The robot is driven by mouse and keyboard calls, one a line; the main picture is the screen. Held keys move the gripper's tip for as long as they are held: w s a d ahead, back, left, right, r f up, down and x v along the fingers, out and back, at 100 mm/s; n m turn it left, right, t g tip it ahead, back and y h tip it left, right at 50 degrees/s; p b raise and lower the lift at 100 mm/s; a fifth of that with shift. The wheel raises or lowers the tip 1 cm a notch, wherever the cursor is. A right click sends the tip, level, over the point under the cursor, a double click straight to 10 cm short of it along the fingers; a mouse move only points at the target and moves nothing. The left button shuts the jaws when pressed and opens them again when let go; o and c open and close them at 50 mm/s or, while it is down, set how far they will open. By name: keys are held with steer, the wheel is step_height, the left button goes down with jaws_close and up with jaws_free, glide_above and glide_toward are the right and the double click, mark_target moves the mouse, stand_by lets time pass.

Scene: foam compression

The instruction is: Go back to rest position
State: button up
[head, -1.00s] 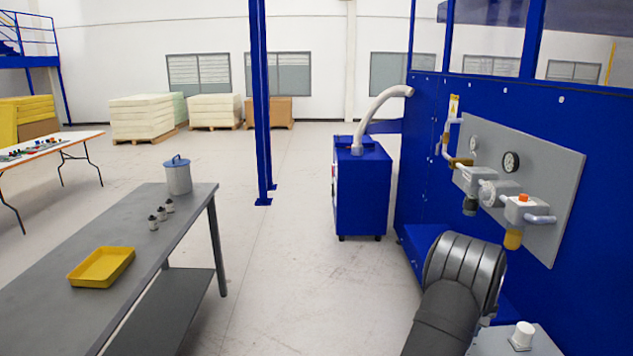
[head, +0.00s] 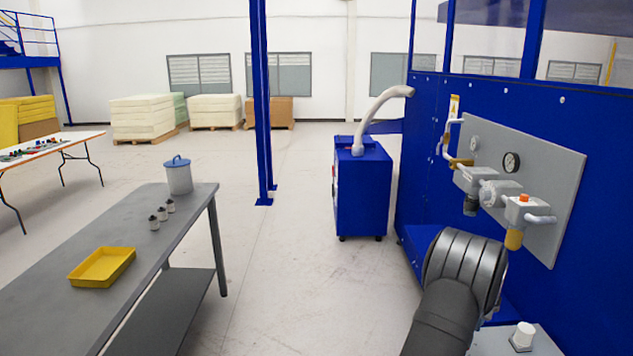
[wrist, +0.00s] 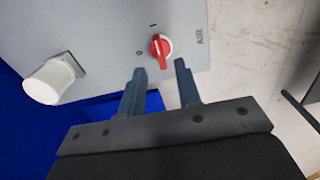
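In the wrist view my gripper (wrist: 160,80) has its two blue-grey fingers apart, with nothing between them. A red rotary switch (wrist: 160,48) on a grey panel (wrist: 105,25) lies just beyond the fingertips, and I cannot tell whether they touch it. The switch has "0", "I" and "AIR" marks around it. A white knob (wrist: 52,80) stands on the same panel to the left. In the head view only part of my dark arm shows at the lower right, and my gripper is out of sight.
A blue machine wall with a grey gauge panel (head: 545,185) stands at the right, near my arm. A blue cabinet (head: 361,190) with a hose is behind. A grey table (head: 45,300) at left holds a yellow tray (head: 102,267) and a lidded can (head: 178,177). The floor between is clear.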

step_height(320, 180, up, 12)
step_height(320, 180, down, 17)
steer(key=shift+r+n, duration=0.2)
steer(key=shift+n, duration=0.6)
step_height(320, 180, up, 17)
steer(key=f+n+g+h, duration=0.1)
steer(key=f+n, duration=0.1)
steer(key=f, duration=0.3)
steer(key=f+n+g+h, duration=0.1)
steer(key=f+n, duration=0.1)
steer(key=f, duration=0.4)
steer(key=f+n+g+h, duration=0.1)
steer(key=f+n, duration=0.2)
steer(key=f, duration=0.2)
steer(key=shift+w+a+f, duration=0.2)
steer(key=shift+a+f, duration=0.1)
steer(key=shift+f, duration=0.1)
steer(key=shift+s+f, duration=0.1)
steer(key=shift+f, duration=0.15)
steer(key=shift+d+f+g, duration=0.1)
steer(key=shift+f+g, duration=0.1)
steer(key=shift+g, duration=0.1)
steer(key=shift+r+m, duration=0.2)
steer(key=shift+m, duration=0.1)
